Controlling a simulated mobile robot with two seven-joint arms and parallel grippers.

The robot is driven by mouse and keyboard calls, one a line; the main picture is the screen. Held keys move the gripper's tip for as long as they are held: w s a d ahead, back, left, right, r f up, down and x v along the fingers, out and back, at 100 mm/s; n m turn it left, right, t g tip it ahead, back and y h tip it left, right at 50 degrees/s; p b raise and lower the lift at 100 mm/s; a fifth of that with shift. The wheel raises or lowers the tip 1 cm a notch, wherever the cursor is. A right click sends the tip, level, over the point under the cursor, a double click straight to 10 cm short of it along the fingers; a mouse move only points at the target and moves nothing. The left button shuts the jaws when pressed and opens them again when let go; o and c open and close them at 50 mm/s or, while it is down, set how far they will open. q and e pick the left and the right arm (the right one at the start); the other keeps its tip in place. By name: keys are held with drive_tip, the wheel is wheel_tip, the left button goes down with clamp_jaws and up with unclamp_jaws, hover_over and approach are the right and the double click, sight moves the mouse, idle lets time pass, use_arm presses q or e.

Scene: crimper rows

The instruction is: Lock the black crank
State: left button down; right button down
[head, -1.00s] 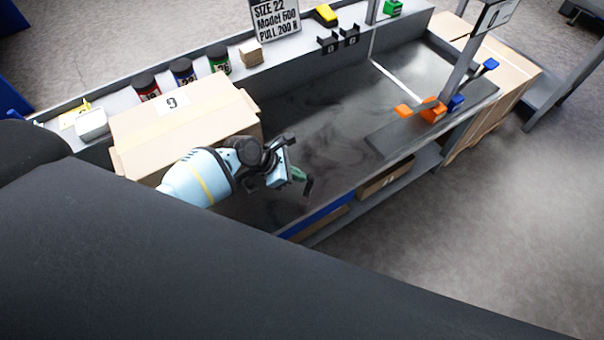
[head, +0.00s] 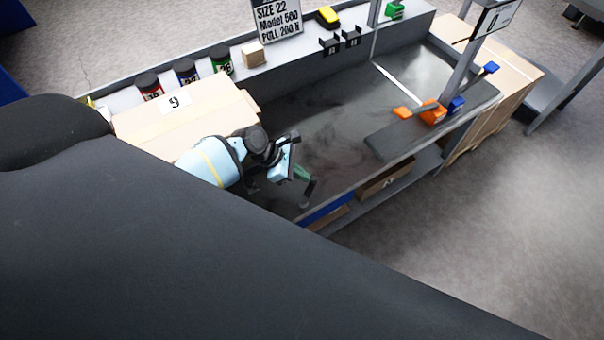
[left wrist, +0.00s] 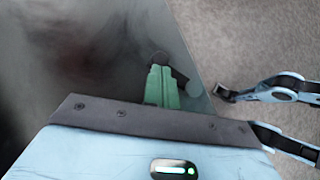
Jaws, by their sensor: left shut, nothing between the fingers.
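My left gripper (head: 303,175) is over the near edge of the dark bench. Its light blue palm carries green fingers, pressed together and empty. In the left wrist view the green fingers (left wrist: 161,86) point up from the palm. A dark crank-like part (head: 308,193) shows just beside the fingertips at the bench edge. In the left wrist view its dark arm (left wrist: 180,77) shows behind the fingers, with a grey-green rounded end beside it. The fingers hide part of it, and I cannot tell whether they touch it or how it is turned.
A cardboard box (head: 195,110) marked 9 stands left of my gripper. Orange levers (head: 433,113) and a blue part (head: 456,104) stand on a dark mat at the right. Several lidded jars line the back shelf. The middle of the bench (head: 335,120) is clear.

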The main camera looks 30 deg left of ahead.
use_arm(q)
drive_tip(key=shift+w+d, duration=0.15)
drive_tip(key=shift+d, duration=0.3)
drive_tip(key=shift+w+d+m+g+h, duration=0.2)
drive_tip(key=shift+d+m+g+h, duration=0.15)
drive_tip(key=shift+m, duration=0.25)
drive_tip(key=shift+d, duration=0.1)
drive_tip(key=shift+d+p, duration=0.1)
drive_tip(key=shift+p, duration=0.2)
drive_tip(key=shift+r, duration=0.1)
